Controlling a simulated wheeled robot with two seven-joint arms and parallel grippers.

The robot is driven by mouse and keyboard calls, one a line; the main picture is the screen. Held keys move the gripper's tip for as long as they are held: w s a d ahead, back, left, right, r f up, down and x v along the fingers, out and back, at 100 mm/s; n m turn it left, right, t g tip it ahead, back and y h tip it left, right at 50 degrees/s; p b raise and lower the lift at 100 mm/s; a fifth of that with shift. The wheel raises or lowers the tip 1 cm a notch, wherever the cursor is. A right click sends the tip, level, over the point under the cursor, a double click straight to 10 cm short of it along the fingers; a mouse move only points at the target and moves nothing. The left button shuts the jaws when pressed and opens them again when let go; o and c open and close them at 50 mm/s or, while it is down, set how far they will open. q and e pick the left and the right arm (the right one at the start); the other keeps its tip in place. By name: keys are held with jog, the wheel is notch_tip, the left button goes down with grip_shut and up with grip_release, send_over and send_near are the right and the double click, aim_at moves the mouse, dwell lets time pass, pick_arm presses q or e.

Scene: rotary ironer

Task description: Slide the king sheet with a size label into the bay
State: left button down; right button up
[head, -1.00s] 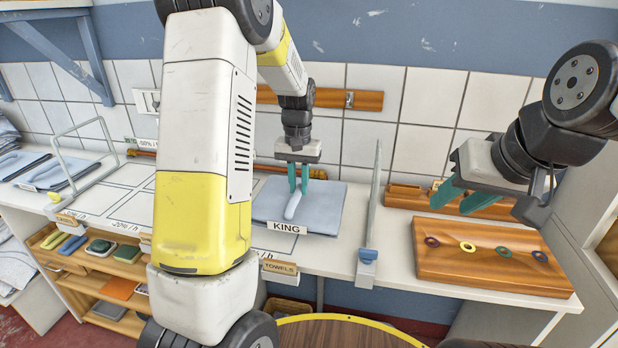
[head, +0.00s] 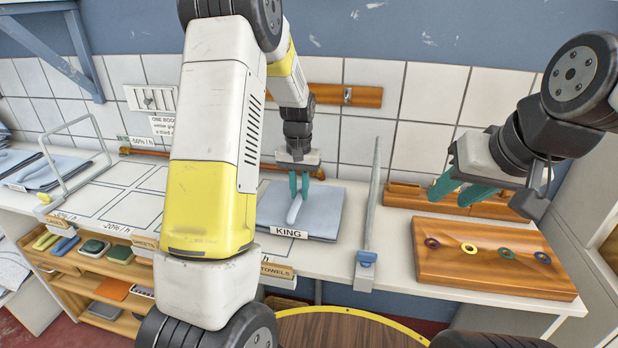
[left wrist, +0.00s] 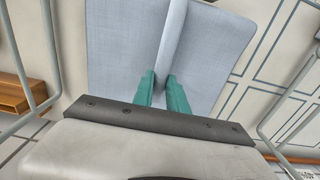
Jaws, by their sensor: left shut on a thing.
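The king sheet (head: 318,213) is a folded blue-grey stack with a raised roll-like fold on top and a white "KING" label (head: 289,233) on its front edge. It lies on the white counter in the head view. My left gripper (head: 298,190) points down over it, shut on the sheet's raised fold. In the left wrist view the teal fingers (left wrist: 160,95) pinch this fold (left wrist: 171,45). My right gripper (head: 462,190) hangs at the right with its teal fingers apart, empty. Marked bays (head: 115,192) are outlined on the counter to the left, partly hidden by my left arm.
Further right is a wooden board (head: 495,262) with several coloured rings. A wire frame (head: 75,160) and other folded linen (head: 40,172) are at the left. Shelves (head: 95,275) sit below the counter.

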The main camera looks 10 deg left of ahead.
pick_arm(q)
jog(key=shift+w+f, duration=0.1)
jog(key=shift+f, duration=0.3)
dwell(0.4)
jog(key=c, duration=1.3)
grip_release()
jog(key=shift+o, duration=0.2)
notch_tip(320, 180, up, 8)
jog(key=shift+f, duration=0.15)
jog(key=s+r+t+h, duration=0.2)
jog(key=s+r+t, duration=0.1)
jog(key=s+r, duration=0.95)
jog(key=s+d+r+t, duration=0.1)
jog(key=s+d+t, duration=0.1)
jog(key=s, duration=1.1)
jog(key=shift+s+r+t, duration=0.15)
jog(key=shift+r+t, duration=0.2)
jog(key=shift+t, duration=0.25)
